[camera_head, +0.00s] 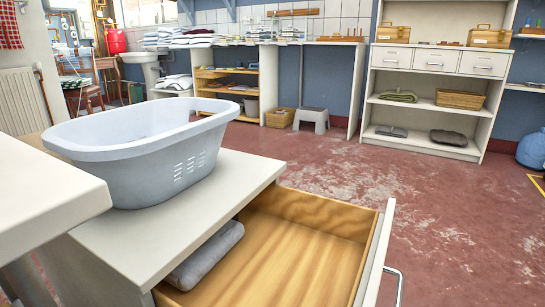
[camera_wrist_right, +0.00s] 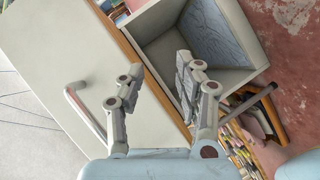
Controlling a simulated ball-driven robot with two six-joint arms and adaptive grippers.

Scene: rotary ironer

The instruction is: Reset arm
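My right gripper (camera_wrist_right: 159,72) shows in the right wrist view with its two fingers spread apart and nothing between them. It hangs in front of a pale cabinet front with a bar handle (camera_wrist_right: 86,110); I cannot tell the exact gap, but the fingers do not grasp the handle. Neither gripper shows in the head view. There, a wooden drawer (camera_head: 290,250) stands open at lower centre, with a rolled grey cloth (camera_head: 206,256) inside at its left. A pale grey laundry basket (camera_head: 150,165) stands on the cabinet top (camera_head: 245,172) above it.
A white surface (camera_head: 45,190) juts in at the left of the head view. A white shelf unit (camera_head: 428,85) stands at the back right, and a grey step stool (camera_head: 311,119) at the back. The red floor (camera_head: 450,220) at right is clear.

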